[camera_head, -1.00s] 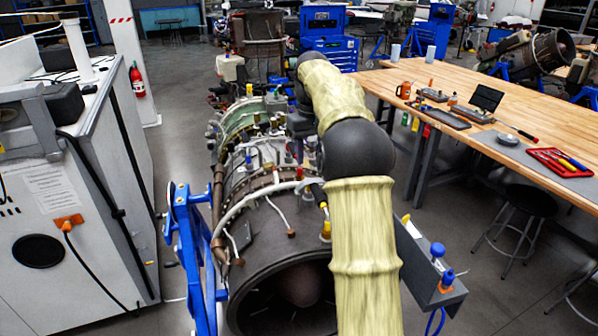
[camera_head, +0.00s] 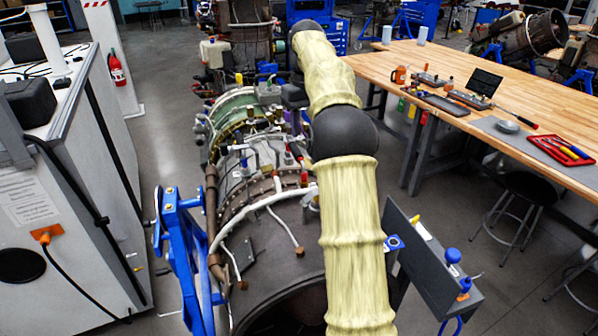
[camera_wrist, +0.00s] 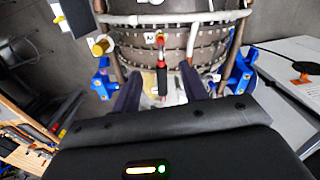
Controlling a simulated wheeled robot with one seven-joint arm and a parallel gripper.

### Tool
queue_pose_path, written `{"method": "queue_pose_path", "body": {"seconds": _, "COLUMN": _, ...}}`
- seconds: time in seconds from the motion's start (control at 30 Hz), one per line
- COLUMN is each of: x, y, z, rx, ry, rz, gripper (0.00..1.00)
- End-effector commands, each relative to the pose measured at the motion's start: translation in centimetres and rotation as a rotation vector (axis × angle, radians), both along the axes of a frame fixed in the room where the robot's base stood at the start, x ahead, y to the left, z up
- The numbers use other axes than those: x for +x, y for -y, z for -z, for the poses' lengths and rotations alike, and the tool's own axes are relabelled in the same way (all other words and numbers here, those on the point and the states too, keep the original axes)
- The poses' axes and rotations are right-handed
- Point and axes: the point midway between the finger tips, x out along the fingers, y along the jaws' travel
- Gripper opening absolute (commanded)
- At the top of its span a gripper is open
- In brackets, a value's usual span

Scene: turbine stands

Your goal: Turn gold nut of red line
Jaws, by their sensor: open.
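My gripper (camera_wrist: 163,88) is open. Its two dark purple fingers are spread on either side of the red line, which shows in the gap between them. I cannot tell whether they touch it. In the head view, my arm reaches over the engine (camera_head: 262,215) and mostly hides the gripper. Small red fittings (camera_head: 289,158) show on top of the engine there.
A larger gold fitting (camera_wrist: 101,46) is at the left in the wrist view. White pipes (camera_wrist: 150,19) run across the casing. Blue stand parts (camera_head: 180,235) flank the engine. A white cabinet (camera_head: 70,240) stands left, and a wooden workbench (camera_head: 450,75) right.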

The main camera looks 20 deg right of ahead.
Motion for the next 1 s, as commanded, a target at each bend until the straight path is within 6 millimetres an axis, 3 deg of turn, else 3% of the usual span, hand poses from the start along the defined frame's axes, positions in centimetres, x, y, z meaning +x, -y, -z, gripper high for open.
{"method": "queue_pose_path", "body": {"seconds": 0.53, "x": 0.0, "y": 0.0, "z": 0.5, "rx": 0.000, "ry": 0.000, "rz": -0.001, "gripper": 0.44}}
{"method": "queue_pose_path", "body": {"seconds": 1.0, "x": -0.1, "y": 0.0, "z": 5.9, "rx": 0.001, "ry": -0.003, "rz": 0.001, "gripper": 0.44}}
